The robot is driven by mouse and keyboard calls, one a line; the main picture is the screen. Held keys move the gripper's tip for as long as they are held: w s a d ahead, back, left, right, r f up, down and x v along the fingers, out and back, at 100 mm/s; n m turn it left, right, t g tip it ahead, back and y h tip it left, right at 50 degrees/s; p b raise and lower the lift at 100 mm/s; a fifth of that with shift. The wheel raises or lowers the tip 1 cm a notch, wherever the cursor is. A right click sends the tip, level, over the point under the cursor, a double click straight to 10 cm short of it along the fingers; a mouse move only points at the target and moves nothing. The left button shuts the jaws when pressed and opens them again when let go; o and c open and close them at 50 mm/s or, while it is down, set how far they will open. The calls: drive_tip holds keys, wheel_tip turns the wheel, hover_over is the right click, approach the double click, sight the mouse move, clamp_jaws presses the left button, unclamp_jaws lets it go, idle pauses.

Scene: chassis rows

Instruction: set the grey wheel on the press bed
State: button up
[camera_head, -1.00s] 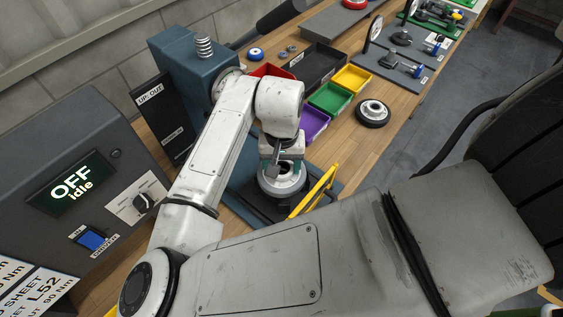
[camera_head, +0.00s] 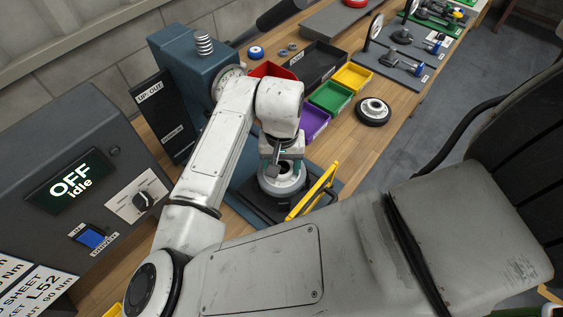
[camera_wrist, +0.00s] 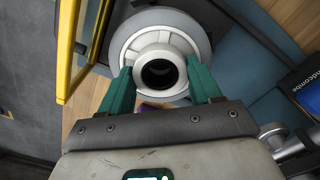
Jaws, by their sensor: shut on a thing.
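The grey wheel (camera_head: 283,184) has a pale hub and a round bore. My gripper (camera_head: 283,162) is shut on its hub from above. The wrist view shows the green fingers of my gripper (camera_wrist: 163,84) on either side of the hub and the grey rim of the wheel (camera_wrist: 196,28) around it. The wheel is over the dark press bed (camera_head: 254,207), beside the yellow guard frame (camera_head: 316,193). Whether its underside touches the bed is hidden. The blue press (camera_head: 185,72) with a spring on top stands behind to the left.
A dark wheel with a pale hub (camera_head: 373,112) lies on the wooden bench (camera_head: 345,150). Purple (camera_head: 314,122), green (camera_head: 331,97), yellow (camera_head: 352,78) and black bins stand behind. A control box (camera_head: 75,165) reads OFF, idle. The yellow guard is close to my gripper.

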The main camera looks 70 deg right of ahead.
drive_tip(key=shift+f+b, duration=0.4)
drive_tip(key=shift+f, duration=0.3)
idle(0.5)
drive_tip(key=shift+f, duration=0.3)
drive_tip(key=o, duration=1.4)
drive_tip(key=shift+r, duration=0.1)
wheel_tip(320, 180, up, 11)
drive_tip(key=shift+f+b, duration=0.2)
drive_tip(key=shift+b, duration=0.15)
